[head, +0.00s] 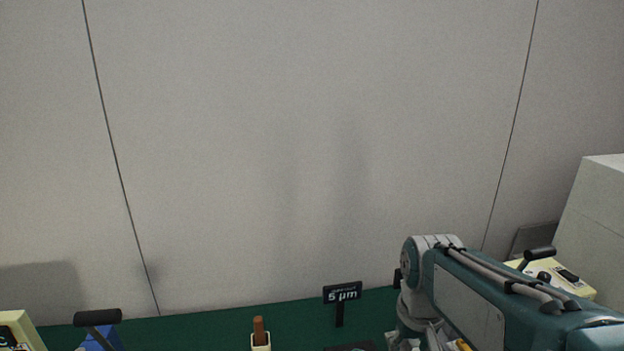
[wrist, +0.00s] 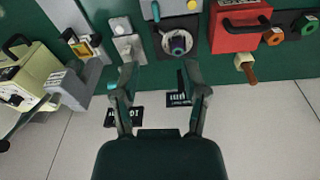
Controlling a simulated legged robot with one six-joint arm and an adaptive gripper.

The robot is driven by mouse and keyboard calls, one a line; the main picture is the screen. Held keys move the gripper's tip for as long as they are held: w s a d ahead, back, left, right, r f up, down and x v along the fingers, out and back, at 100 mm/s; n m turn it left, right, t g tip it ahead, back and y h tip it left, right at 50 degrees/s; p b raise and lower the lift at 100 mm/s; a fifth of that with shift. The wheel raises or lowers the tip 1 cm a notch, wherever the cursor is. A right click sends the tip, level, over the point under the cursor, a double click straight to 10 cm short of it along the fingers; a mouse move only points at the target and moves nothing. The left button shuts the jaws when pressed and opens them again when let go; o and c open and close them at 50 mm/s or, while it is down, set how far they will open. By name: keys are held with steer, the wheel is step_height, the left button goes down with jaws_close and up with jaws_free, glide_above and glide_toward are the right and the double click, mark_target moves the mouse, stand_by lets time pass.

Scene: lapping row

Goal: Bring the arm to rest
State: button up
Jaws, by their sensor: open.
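My arm (head: 468,300) reaches in from the right of the head view, bent at a grey joint, its lower part cut off by the bottom edge. In the wrist view my gripper (wrist: 160,68) is open, its two fingers spread apart with nothing between them. It hangs over the back edge of a green bench top (wrist: 222,68), near the pale wall. A grey fixture with a dark round centre (wrist: 177,44) lies beyond the fingertips.
A black "5 µm" sign (head: 342,294) stands at the bench's back. A cream machine (head: 560,277) is behind my arm. The wrist view shows a red box (wrist: 238,28), a brown-handled tool (wrist: 248,70) and a cream machine (wrist: 25,75). The wall (head: 300,150) is bare.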

steer(key=s+r+t, duration=0.2)
steer(key=s+t, duration=0.2)
steer(key=s, duration=0.7)
steer(key=shift+a+r+m, duration=0.25)
steer(key=shift+r+m, duration=0.05)
steer(key=shift+m, duration=0.1)
steer(key=shift+c, duration=0.3)
stand_by(1.0)
